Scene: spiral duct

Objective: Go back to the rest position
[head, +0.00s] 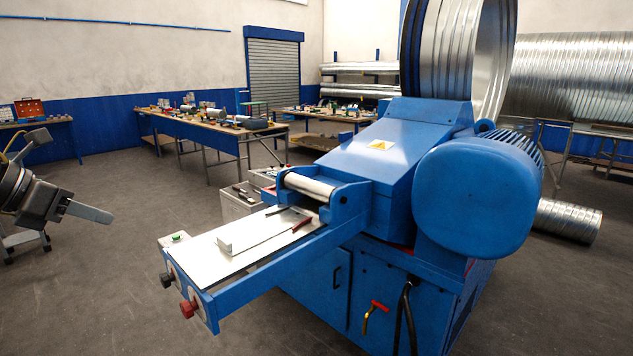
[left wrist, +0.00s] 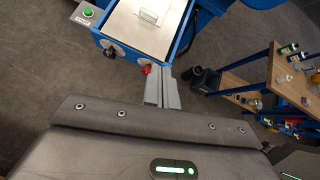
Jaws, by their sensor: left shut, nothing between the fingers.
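My left gripper (head: 92,211) is at the left edge of the head view, shut and empty, with its fingers pointing right. It is left of the blue spiral duct machine (head: 405,165) and apart from it. In the left wrist view the shut fingers (left wrist: 162,90) lie in front of the machine's feed table, with the red knob (left wrist: 146,69) just beyond them. My right gripper is in neither view.
The feed table (head: 217,265) juts toward me with a metal piece (head: 240,240) on it. Red knob (head: 188,308) and green button box (head: 175,240) sit at its end. A workbench (head: 185,122) with several items stands behind. The grey floor (head: 90,290) at the front left is clear.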

